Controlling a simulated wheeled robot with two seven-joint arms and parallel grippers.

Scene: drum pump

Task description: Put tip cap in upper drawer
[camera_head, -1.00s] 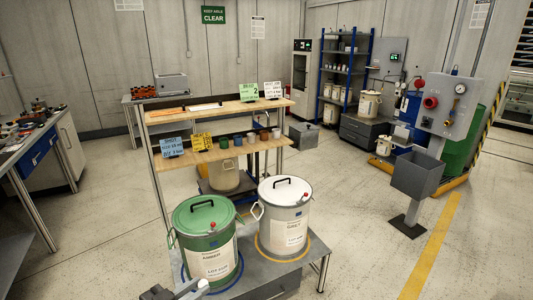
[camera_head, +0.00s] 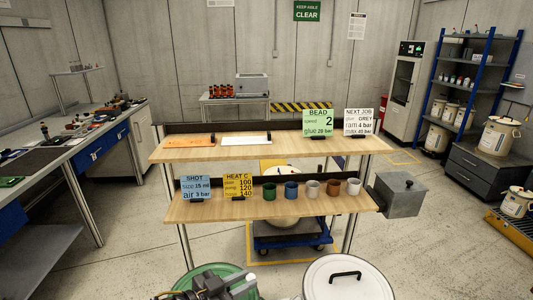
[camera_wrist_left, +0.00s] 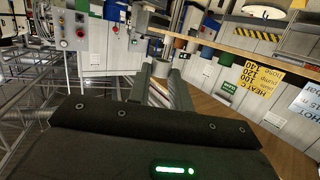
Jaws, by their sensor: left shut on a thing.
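My left gripper (camera_head: 240,281) shows at the bottom of the head view, above the green drum (camera_head: 188,278). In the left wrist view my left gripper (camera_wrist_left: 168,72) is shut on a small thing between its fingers. I cannot pick out a tip cap elsewhere. A dark grey drawer cabinet (camera_head: 484,168) stands at the right, its drawers apparently shut. The bench at the left has blue drawer fronts (camera_head: 90,155). My right gripper is not in view.
A two-level wooden shelf (camera_head: 275,150) stands ahead, with signs and several cups (camera_head: 291,189) on it. A white-lidded drum (camera_head: 348,283) stands close in front, beside the green one. A grey box (camera_head: 400,195) is right of the shelf. Floor is open at the left.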

